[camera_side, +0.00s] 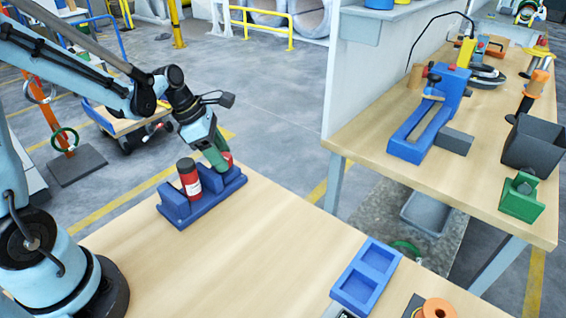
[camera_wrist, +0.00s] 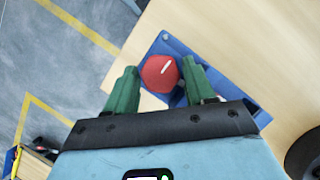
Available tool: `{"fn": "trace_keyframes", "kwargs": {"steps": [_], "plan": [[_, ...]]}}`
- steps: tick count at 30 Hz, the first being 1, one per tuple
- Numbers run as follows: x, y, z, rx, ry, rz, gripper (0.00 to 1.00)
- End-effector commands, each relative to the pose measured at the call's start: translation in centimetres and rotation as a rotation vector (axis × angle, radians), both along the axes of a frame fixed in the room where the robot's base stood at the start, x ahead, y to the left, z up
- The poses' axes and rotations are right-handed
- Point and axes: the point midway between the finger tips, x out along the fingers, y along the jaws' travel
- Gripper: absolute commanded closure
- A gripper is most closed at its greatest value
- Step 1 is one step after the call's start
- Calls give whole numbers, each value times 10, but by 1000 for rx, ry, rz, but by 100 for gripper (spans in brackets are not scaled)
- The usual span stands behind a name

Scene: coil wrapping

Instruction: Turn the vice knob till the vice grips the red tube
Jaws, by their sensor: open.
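The blue vice (camera_side: 205,202) sits on the near wooden table, close to its far left edge. The red tube (camera_side: 189,179), with a dark cap and a pale label, stands upright in the vice. I cannot tell whether the vice jaws touch it. The red knob (camera_side: 228,158) is at the vice's right end, partly hidden by my gripper (camera_side: 219,160). In the wrist view the red, many-sided knob (camera_wrist: 159,73) lies between the two green fingers of my gripper (camera_wrist: 160,70). The fingers are open, with a gap at the right finger. The tube is not discernible there.
A blue two-pocket tray (camera_side: 365,278) and an orange spool (camera_side: 437,308) are at the table's front right. The table between vice and tray is clear. A second bench (camera_side: 365,130) with tools stands at right, beyond a gap.

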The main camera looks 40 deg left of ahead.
Motion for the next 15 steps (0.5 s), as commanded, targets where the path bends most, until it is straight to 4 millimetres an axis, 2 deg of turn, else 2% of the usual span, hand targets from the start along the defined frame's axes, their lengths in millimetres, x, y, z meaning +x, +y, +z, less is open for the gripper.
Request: {"fn": "trace_keyframes", "kwargs": {"steps": [2, 10, 15], "plan": [[0, 0, 0, 0, 0, 0, 46], [0, 0, 0, 0, 0, 0, 87], [0, 0, 0, 0, 0, -8, 87]]}}
